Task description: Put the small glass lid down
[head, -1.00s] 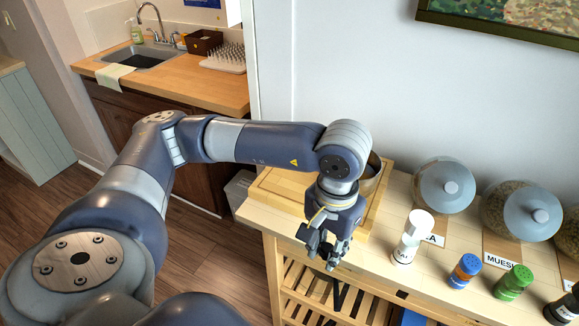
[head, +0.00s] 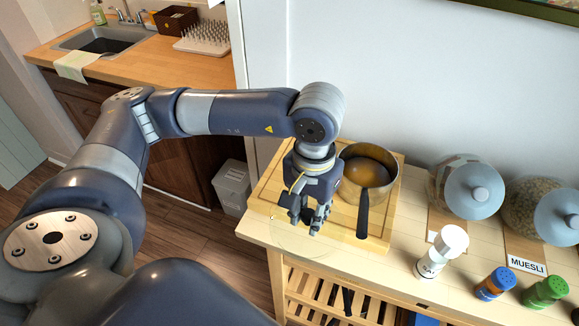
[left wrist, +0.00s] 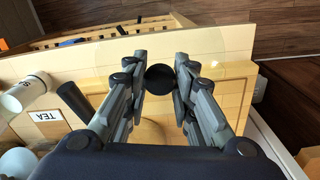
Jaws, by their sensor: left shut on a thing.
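The small glass lid (head: 296,242) is a faint clear disc in the head view, over the front left of the wooden board and the table's front edge. My left gripper (head: 309,222) points down and is shut on its knob. In the left wrist view, the black knob (left wrist: 160,79) sits between the fingers of the left gripper (left wrist: 160,84), with the clear glass hard to make out. I cannot tell whether the lid touches the surface. My right gripper is not in view.
A pot (head: 369,171) with a dark handle stands on the wooden board (head: 345,228), right of the gripper. A white-capped shaker (head: 441,252), blue (head: 495,284) and green (head: 546,291) shakers and glass jars (head: 474,190) stand further right. A slatted shelf lies below.

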